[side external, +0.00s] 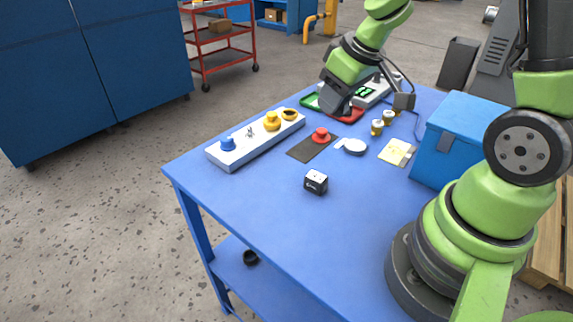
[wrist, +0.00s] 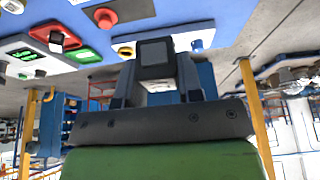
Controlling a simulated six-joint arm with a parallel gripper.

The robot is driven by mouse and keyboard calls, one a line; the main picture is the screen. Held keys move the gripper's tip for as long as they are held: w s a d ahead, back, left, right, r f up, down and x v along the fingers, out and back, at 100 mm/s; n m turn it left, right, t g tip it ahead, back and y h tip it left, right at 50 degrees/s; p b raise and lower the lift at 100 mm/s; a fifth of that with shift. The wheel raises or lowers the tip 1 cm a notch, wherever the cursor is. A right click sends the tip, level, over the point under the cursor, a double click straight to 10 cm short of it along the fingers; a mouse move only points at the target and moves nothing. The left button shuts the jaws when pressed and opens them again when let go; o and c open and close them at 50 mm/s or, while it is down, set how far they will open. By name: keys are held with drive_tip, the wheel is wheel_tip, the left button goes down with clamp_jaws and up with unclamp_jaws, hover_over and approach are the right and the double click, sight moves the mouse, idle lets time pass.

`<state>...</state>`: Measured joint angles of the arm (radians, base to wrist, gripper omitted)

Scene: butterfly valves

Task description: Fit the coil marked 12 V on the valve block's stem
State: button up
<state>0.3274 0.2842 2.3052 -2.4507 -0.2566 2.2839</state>
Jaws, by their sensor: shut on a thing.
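My gripper (side external: 338,108) is low over the red tray at the back of the blue table, tilted. In the wrist view my gripper (wrist: 155,68) is shut on a dark block (wrist: 155,52) with a grey square face and a pale underside. No marking on it can be read, and the side view mostly hides it. A black cube with a white top (side external: 316,182) sits alone on the front of the table; its print is too small to read. A long pale block (side external: 232,153) carries a blue knob, a small silver fitting (side external: 250,132), a yellow knob and a yellow ring.
Small yellow-topped cylinders (side external: 377,127), yellow notes (side external: 396,152) and a large blue box (side external: 455,140) are to the right. The red tray (side external: 350,117) and green tray (side external: 309,101) are behind. The table's front is mostly clear.

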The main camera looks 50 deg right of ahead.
drive_tip(key=shift+w+a+f+n+g+y, duration=0.2)
drive_tip(key=shift+w+f+n, duration=0.9)
drive_tip(key=shift+w, duration=2.6)
drive_tip(key=shift+w+a+f+n+y, duration=0.45)
drive_tip(key=shift+w+f+n, duration=0.65)
drive_tip(key=shift+w, duration=2.55)
drive_tip(key=shift+w+a+f+n+g+y, duration=0.1)
drive_tip(key=shift+w+f+n+y, duration=0.65)
drive_tip(key=shift+w, duration=2.95)
drive_tip(key=shift+h, duration=0.3)
drive_tip(key=shift+f, duration=2.25)
drive_tip(key=shift+f, duration=0.55)
drive_tip(key=shift+f, duration=0.3)
drive_tip(key=shift+f, duration=0.1)
drive_tip(key=shift+f, duration=0.5)
drive_tip(key=shift+f, duration=0.35)
